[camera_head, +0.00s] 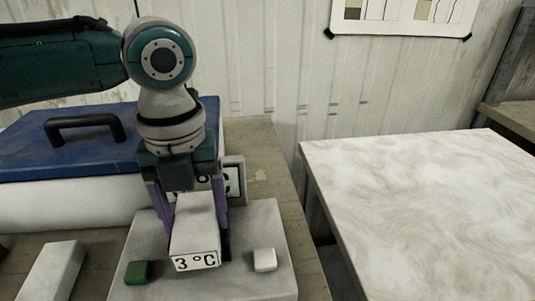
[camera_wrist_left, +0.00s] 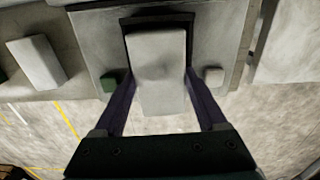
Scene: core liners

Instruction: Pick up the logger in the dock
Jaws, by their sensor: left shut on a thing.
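The logger (camera_head: 195,225) is a pale grey block with a "3 °C" label on its front end. It stands in the dock (camera_head: 262,225), a light grey plate with a green button and a white button. My left gripper (camera_head: 192,215) comes down from above with purple fingers on both sides of the logger. In the left wrist view the logger (camera_wrist_left: 158,70) lies between the two fingers (camera_wrist_left: 160,95), which are shut on it. The logger's lower end is hidden, so I cannot tell whether it is clear of the dock. My right gripper is not in view.
Another pale block (camera_head: 52,272) lies left of the dock. A white box with a blue lid (camera_head: 75,150) and black handle stands behind on the wooden bench (camera_head: 268,160). A white marbled table (camera_head: 430,190) is at right, across a gap, its top clear.

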